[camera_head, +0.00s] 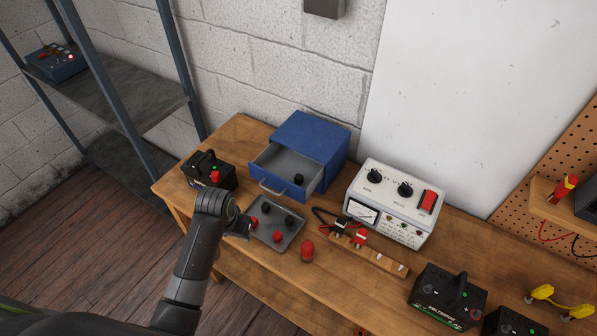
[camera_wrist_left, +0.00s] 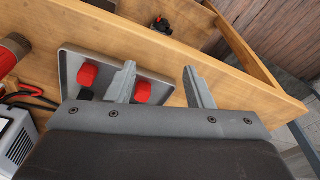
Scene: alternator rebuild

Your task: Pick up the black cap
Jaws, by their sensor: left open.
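Black caps stand in the grey tray (camera_head: 264,238) on the workbench, at its back left (camera_head: 265,208) and right (camera_head: 289,219). Two red caps (camera_head: 253,222) (camera_head: 277,237) are in the same tray. Another black cap (camera_head: 298,179) sits in the open drawer. My left gripper (camera_head: 243,229) is at the tray's left edge. In the left wrist view it (camera_wrist_left: 159,72) is open and empty, with one finger over the tray and the other outside its rim. A black cap (camera_wrist_left: 86,94) shows there partly hidden beside a red cap (camera_wrist_left: 87,75). My right gripper is not in view.
The blue drawer box (camera_head: 310,138) stands behind the tray. A black battery-like box (camera_head: 208,172) is at the left. A red cylinder (camera_head: 307,251), a wooden strip (camera_head: 368,256) and a white tester (camera_head: 396,202) are to the right. The front bench strip (camera_head: 270,275) is mostly clear.

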